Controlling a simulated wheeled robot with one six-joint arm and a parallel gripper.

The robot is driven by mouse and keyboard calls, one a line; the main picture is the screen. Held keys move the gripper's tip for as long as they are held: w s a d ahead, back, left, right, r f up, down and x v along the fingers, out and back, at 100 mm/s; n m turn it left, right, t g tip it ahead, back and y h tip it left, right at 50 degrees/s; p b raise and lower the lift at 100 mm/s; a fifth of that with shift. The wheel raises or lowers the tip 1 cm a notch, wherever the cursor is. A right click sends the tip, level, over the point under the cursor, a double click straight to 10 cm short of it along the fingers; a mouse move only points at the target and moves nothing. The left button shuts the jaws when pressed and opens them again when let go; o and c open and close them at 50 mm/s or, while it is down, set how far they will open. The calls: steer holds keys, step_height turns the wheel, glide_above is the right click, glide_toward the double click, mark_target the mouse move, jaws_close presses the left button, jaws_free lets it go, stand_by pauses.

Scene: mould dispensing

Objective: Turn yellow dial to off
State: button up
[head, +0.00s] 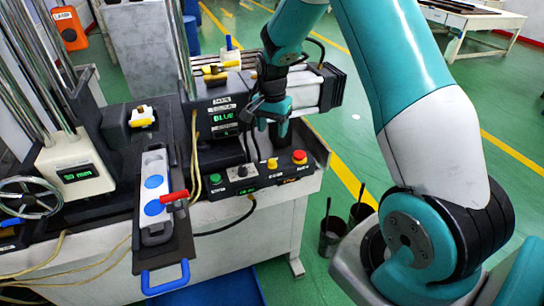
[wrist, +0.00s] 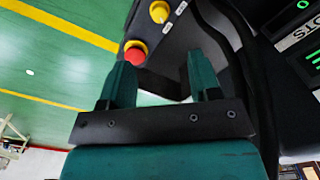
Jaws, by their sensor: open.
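The yellow dial (head: 272,163) is a small knob on the dark sloping control panel (head: 232,190), between a green button (head: 215,180) and a red button on a yellow base (head: 299,157). My gripper (head: 279,128) is above and behind the panel, apart from the dial. In the wrist view my gripper (wrist: 161,68) is open, with nothing between its teal fingers. The red button (wrist: 135,52) shows near the left fingertip.
A dark box with a green BLUE display (head: 223,118) stands left of my gripper. A tray with a red handle (head: 174,197) and blue discs lies farther left. A grey cylinder body (head: 318,85) is behind.

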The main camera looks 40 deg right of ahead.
mark_target(272, 160)
step_height(272, 160, down, 12)
steer(key=shift+f+p, duration=0.1)
steer(key=shift+p, duration=1.15)
steer(key=shift+c, duration=0.5)
steer(key=c, duration=0.8)
